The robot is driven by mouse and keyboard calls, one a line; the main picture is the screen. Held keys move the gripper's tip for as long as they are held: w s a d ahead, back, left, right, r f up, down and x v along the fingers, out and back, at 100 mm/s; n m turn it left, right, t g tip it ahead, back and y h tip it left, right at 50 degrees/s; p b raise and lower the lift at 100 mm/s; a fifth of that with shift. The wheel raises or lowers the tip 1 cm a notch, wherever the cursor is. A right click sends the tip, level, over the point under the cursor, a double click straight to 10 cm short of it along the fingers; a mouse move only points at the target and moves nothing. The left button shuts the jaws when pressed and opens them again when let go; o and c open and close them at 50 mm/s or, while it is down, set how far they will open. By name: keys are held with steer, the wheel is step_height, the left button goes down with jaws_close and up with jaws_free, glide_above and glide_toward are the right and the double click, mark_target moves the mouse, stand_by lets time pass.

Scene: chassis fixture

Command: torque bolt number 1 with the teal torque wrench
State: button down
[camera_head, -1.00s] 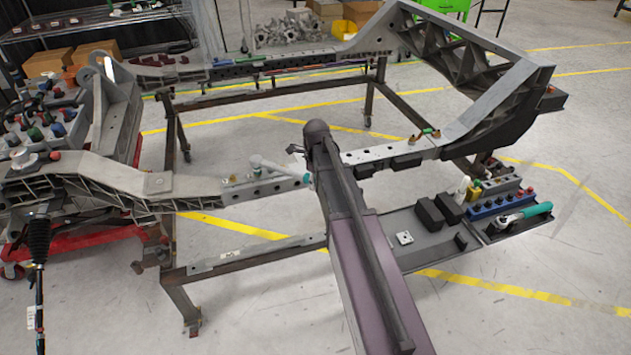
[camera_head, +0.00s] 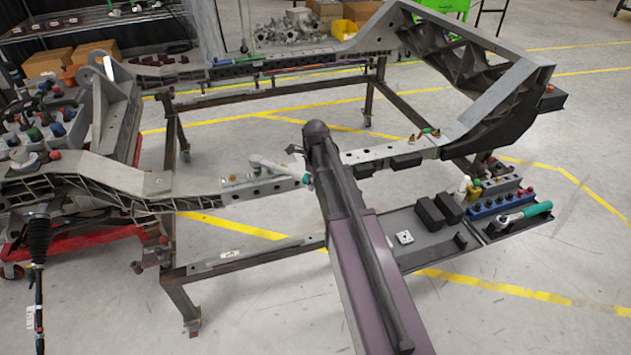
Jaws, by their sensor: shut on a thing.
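Small fasteners (camera_head: 232,178) show on the rail's left part. I cannot read which is bolt number 1.
A tray (camera_head: 428,250) at the right holds black boxes and a white plate. Beside it are a blue socket rack (camera_head: 487,208) and another teal-handled ratchet (camera_head: 525,216). A second rail section (camera_head: 370,154) continues right of my arm. Open floor lies below the frame.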

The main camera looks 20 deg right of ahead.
steer(key=shift+s, duration=0.1)
steer(key=shift+s+a, duration=0.2)
steer(key=shift+a, duration=0.1)
steer(key=shift+s+a+m, duration=0.55)
steer(key=shift+a+m, duration=0.05)
steer(key=shift+a, duration=0.05)
stand_by(0.7)
steer(key=shift+s+a+m, duration=0.4)
steer(key=shift+s+a, duration=0.05)
steer(key=shift+a, duration=0.25)
steer(key=shift+s+a+m, duration=0.4)
steer(key=shift+a, duration=0.25)
stand_by(1.2)
steer(key=shift+r+p, duration=1.15)
stand_by(1.4)
